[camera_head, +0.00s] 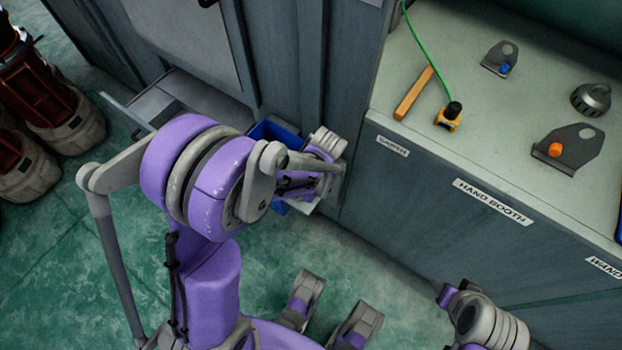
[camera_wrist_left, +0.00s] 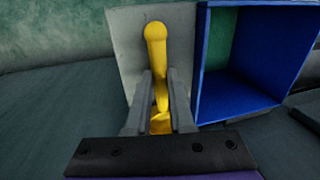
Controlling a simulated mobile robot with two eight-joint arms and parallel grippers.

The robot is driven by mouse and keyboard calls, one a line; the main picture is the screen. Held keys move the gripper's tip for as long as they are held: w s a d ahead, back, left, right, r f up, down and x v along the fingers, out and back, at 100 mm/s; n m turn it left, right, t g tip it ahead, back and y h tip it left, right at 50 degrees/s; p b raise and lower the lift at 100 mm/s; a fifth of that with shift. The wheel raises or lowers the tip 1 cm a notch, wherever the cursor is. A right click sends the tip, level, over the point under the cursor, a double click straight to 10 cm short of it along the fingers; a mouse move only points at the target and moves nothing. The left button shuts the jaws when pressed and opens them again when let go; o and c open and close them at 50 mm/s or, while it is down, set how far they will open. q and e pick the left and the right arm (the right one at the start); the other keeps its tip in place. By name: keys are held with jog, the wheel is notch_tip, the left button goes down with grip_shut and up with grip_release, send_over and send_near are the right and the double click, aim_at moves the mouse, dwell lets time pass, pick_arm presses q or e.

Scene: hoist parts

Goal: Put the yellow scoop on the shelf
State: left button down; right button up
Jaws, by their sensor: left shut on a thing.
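The yellow scoop (camera_wrist_left: 157,55) shows in the left wrist view, its rounded handle pointing up the picture. My left gripper (camera_wrist_left: 160,90) is shut on it, with one dark finger on each side. The scoop is over a pale grey flat plate (camera_wrist_left: 125,40); whether it touches the plate I cannot tell. I cannot tell if this plate is the shelf. In the head view my purple left arm hides the scoop and the gripper. My right gripper is not in view; only part of the right arm shows at the bottom right.
An open blue bin (camera_wrist_left: 203,60) stands right beside the plate; its edge also shows behind my arm in the head view (camera_head: 262,131). A grey counter (camera_head: 420,75) at the right holds metal brackets, a round knob and a yellow-orange bar (camera_head: 413,93). Red-and-grey equipment (camera_head: 55,105) stands at the left.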

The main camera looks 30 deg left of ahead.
pick_arm(q)
jog(key=c, duration=0.8)
grip_release()
jog(key=shift+f, duration=0.1)
jog(key=shift+r, duration=0.25)
jog(key=p+v, duration=0.3)
jog(key=v, duration=0.9)
jog(key=s+r+t, duration=0.1)
jog(key=s, duration=0.3)
jog(key=s+d+r+t+h, duration=0.1)
jog(key=s+r+t, duration=0.1)
jog(key=s, duration=0.2)
jog(key=s+d+r+t+h, duration=0.1)
jog(key=s+r, duration=0.1)
jog(key=s, duration=0.3)
jog(key=shift+d+n, duration=0.25)
jog(key=shift+n, duration=0.05)
